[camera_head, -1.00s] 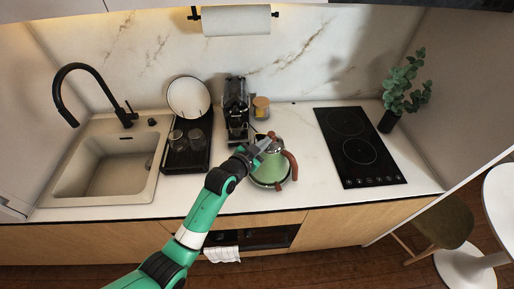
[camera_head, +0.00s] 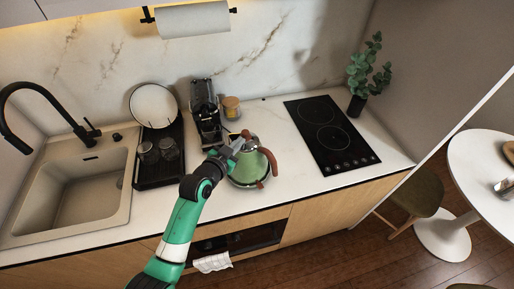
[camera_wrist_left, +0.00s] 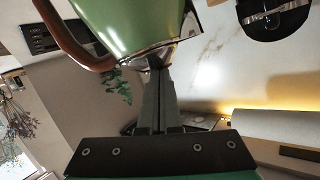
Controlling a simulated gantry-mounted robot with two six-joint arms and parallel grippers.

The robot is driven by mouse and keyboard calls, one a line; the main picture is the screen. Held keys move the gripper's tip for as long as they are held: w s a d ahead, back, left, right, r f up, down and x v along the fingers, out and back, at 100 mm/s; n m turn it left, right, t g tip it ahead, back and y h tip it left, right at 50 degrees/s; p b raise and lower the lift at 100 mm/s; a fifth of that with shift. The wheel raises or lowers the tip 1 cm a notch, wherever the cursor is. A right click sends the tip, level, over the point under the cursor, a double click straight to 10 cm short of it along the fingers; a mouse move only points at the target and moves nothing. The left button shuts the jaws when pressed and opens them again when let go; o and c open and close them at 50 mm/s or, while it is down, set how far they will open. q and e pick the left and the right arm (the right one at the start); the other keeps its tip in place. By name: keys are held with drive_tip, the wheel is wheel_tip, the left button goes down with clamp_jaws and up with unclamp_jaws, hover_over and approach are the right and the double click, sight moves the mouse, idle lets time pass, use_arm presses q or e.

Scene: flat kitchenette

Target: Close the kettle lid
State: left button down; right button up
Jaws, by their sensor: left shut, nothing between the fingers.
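The green kettle (camera_head: 249,169) with a brown handle (camera_head: 269,160) stands on the counter between the coffee machine and the cooktop. My left gripper (camera_head: 238,144) is shut and empty at the kettle's upper left side, near its top. In the left wrist view the closed fingers (camera_wrist_left: 157,72) meet the metal rim of the kettle (camera_wrist_left: 136,22); I cannot tell whether they touch it. The lid is not clear in either view, partly behind the gripper, so I cannot tell its angle. My right gripper is not in view.
A black coffee machine (camera_head: 206,112) and a small jar (camera_head: 231,107) stand behind the kettle. A black cooktop (camera_head: 331,135) lies to the right. A dark rack (camera_head: 160,168) with glasses and a plate (camera_head: 154,105) is left, beside the sink (camera_head: 75,195).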

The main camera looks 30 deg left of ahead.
use_arm(q)
drive_tip(key=r+p+v, duration=0.1)
drive_tip(key=p+v, duration=0.1)
drive_tip(key=v, duration=0.4)
drive_tip(key=r+p+v, duration=0.1)
drive_tip(key=p+v, duration=0.2)
drive_tip(key=v, duration=0.4)
drive_tip(key=shift+w+r, duration=0.3)
drive_tip(key=shift+w, duration=0.15)
